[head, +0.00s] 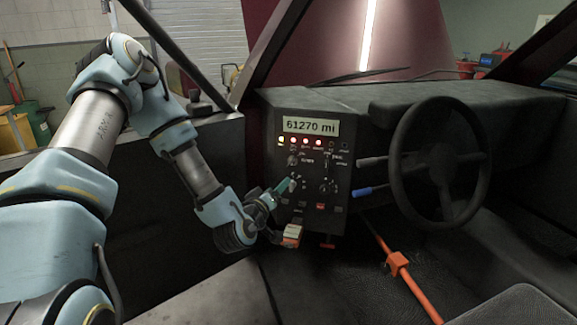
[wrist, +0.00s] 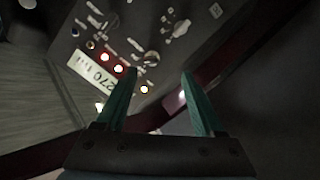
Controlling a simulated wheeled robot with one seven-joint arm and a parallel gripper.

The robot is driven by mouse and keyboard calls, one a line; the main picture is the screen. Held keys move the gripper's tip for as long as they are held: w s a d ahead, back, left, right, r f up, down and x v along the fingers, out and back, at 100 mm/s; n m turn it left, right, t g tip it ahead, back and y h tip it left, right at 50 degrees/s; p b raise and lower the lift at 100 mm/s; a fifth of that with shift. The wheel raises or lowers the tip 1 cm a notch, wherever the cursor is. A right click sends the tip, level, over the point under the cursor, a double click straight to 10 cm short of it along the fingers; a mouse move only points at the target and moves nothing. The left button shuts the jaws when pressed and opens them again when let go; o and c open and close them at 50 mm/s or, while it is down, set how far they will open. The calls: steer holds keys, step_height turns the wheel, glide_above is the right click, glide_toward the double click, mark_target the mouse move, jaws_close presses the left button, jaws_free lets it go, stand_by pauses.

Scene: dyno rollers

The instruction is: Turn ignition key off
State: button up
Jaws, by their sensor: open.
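The dark control panel (head: 311,215) stands left of the steering wheel, with a lit display reading 61270 mi (head: 310,125) and several lit warning lights (head: 305,141). Small knobs or switches sit below the lights, one at the upper left (head: 293,160) and one at the lower right (head: 327,186). I cannot tell which is the ignition key. My gripper (head: 288,186) is at the panel's left side, its green fingers pointing at the face. In the wrist view the fingers (wrist: 159,72) are apart and empty, with a small knob (wrist: 151,58) seen beyond them. Contact is unclear.
The steering wheel (head: 440,162) stands to the right, with a blue-tipped lever (head: 364,191) between it and the panel. An orange bar (head: 412,278) slants across the floor. The dashboard (head: 460,106) runs along the top. An orange-and-white piece (head: 291,235) is below my gripper.

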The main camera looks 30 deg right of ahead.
mark_target(290, 166)
steer(key=shift+n+t, duration=0.9)
steer(key=p+x, duration=0.1)
steer(key=x, duration=0.2)
steer(key=p+x, duration=0.1)
steer(key=x, duration=0.3)
steer(key=r+p+x, duration=0.1)
steer(key=x, duration=0.3)
steer(key=shift+s+d, duration=0.25)
steer(key=shift+d, duration=0.15)
jaws_close()
